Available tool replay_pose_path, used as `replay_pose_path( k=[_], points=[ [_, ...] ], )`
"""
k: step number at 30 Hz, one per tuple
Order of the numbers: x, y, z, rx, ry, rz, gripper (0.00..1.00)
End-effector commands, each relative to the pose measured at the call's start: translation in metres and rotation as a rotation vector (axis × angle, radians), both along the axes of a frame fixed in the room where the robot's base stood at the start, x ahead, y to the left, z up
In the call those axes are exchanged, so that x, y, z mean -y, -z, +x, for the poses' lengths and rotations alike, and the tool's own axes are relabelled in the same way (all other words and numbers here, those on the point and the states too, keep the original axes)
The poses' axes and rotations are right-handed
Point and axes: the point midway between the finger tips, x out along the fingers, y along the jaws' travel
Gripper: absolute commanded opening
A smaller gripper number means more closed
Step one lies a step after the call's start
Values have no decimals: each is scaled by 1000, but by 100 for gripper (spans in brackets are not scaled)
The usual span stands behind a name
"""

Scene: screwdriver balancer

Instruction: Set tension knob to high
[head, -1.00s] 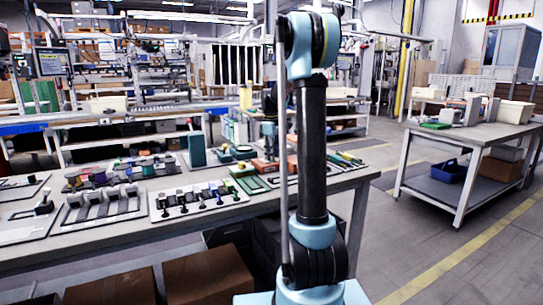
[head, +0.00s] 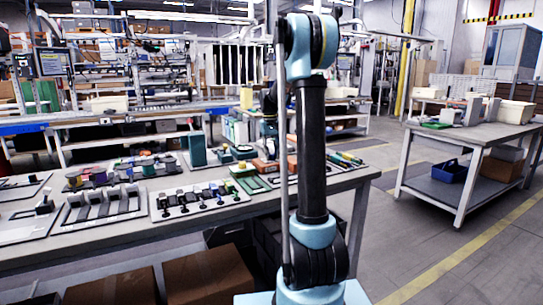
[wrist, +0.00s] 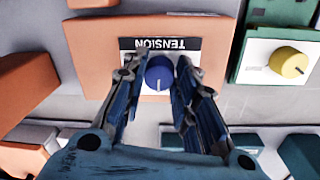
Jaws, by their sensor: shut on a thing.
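The blue tension knob (wrist: 159,72) sits on an orange box (wrist: 95,45) in the wrist view, beside a black-and-white TENSION label (wrist: 160,44) that reads upside down. A white pointer line on the knob points toward the bottom of the picture. My gripper (wrist: 158,64) is shut on the knob, with one finger on its left and one on its right. The orange box also shows on the bench in the head view (head: 265,166). There the knob cannot be made out, and my arm column hides part of the area.
A green box with a yellow knob (wrist: 288,62) stands right of the orange box in the wrist view. The workbench (head: 120,232) holds several fixtures and small parts. A second table (head: 480,140) stands at the right, with open floor between.

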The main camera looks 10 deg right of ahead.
Motion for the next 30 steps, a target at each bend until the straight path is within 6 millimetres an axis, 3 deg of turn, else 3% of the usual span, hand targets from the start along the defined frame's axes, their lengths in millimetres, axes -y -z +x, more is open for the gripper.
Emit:
replay_pose_path(
  k=[30],
  points=[
    [-2, -1, 4, 4, 884, 1, 3]
  ],
)
